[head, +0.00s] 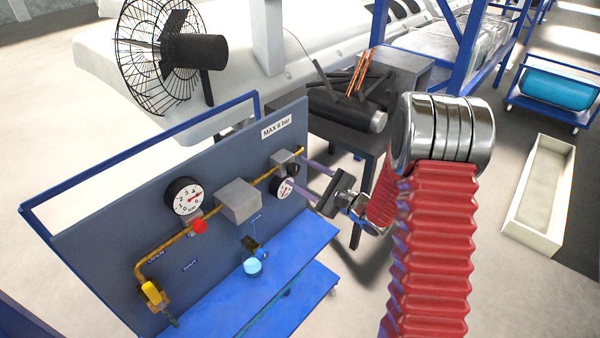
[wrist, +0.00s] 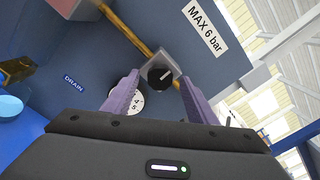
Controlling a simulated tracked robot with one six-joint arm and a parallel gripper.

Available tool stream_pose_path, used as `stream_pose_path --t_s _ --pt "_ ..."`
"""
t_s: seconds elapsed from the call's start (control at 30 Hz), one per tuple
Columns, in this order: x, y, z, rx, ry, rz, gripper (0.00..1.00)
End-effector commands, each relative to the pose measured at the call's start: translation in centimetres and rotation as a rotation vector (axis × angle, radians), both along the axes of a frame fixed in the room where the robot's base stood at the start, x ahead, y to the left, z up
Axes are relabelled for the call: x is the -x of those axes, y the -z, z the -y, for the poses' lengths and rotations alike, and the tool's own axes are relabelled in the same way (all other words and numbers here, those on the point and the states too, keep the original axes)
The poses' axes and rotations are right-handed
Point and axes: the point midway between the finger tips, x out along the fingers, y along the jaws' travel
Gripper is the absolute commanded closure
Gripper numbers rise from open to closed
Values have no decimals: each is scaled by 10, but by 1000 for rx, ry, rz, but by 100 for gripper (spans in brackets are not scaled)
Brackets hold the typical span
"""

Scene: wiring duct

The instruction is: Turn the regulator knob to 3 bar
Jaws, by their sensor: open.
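The black regulator knob (wrist: 160,77) sits under a grey regulator block (wrist: 168,62) on the panel. A white mark on the knob points to the upper right in the wrist view. In the head view the small dark knob (head: 294,169) is near the tips of my gripper (head: 299,177). In the wrist view my gripper (wrist: 159,82) is open, with one purple finger on each side of the knob. I cannot tell whether the fingertips reach its depth. The regulator's gauge (wrist: 137,102) is partly hidden by the left finger; its reading is not legible.
The blue-grey panel (head: 110,235) carries another gauge (head: 185,196), a red button (head: 199,226), a yellow valve handle (head: 153,293) and a brass pipe. A "MAX 6 bar" label (wrist: 203,27) is above the knob. A blue shelf (head: 285,265) juts out below.

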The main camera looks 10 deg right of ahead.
Motion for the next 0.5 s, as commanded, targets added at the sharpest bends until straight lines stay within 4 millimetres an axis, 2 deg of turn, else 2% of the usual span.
stream_pose_path --t_s 0.2,0.47,0.5 --pt "-11 0 -9 0 -1 1 48" --pt "-12 0 -9 0 0 0 48" --pt "-11 0 -9 0 0 0 50"
